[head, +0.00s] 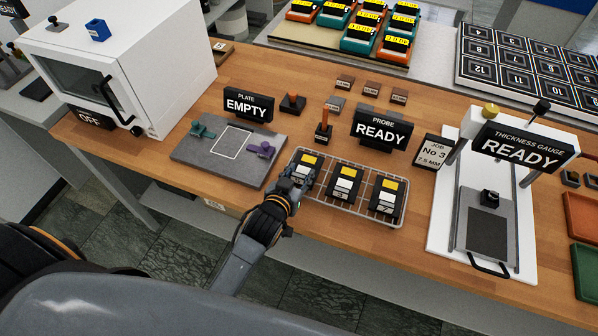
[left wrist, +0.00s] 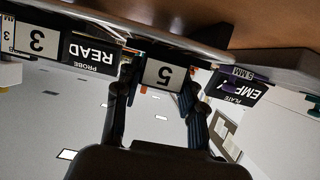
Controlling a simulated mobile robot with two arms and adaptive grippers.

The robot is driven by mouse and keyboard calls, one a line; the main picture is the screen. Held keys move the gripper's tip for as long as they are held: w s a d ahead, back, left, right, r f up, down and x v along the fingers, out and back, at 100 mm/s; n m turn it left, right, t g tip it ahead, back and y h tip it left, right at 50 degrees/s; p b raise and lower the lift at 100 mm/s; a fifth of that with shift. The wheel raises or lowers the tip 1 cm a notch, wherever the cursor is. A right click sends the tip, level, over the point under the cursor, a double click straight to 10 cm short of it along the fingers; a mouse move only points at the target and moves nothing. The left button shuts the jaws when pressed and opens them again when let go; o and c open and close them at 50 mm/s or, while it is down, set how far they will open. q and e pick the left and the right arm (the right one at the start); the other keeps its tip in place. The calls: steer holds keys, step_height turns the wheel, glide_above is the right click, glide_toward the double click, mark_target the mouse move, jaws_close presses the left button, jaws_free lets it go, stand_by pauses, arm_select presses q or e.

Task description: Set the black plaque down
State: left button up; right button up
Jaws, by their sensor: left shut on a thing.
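My left gripper (head: 297,178) is shut on a black plaque (head: 309,166) with a yellow top patch, at the left end of the wire rack (head: 329,208). In the left wrist view this plaque (left wrist: 165,75) shows a white label with a 5, upside down, between the two fingers. Two similar black plaques, a middle one (head: 343,184) and a right one (head: 387,198), stand in the rack. The fingers partly hide the held plaque's lower part, so I cannot tell whether it touches the rack. My right gripper is not in view.
A grey plate (head: 190,158) with teal and purple clamps lies left of the rack, behind it an EMPTY sign (head: 247,106). A READY probe sign (head: 380,130) and a job card (head: 433,152) stand behind the rack. The thickness gauge (head: 490,215) is at right.

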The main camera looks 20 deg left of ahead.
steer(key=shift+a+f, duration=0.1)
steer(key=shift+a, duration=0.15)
arm_select(q)
steer(key=o, duration=0.9)
steer(key=shift+f, duration=0.1)
steer(key=o, duration=0.3)
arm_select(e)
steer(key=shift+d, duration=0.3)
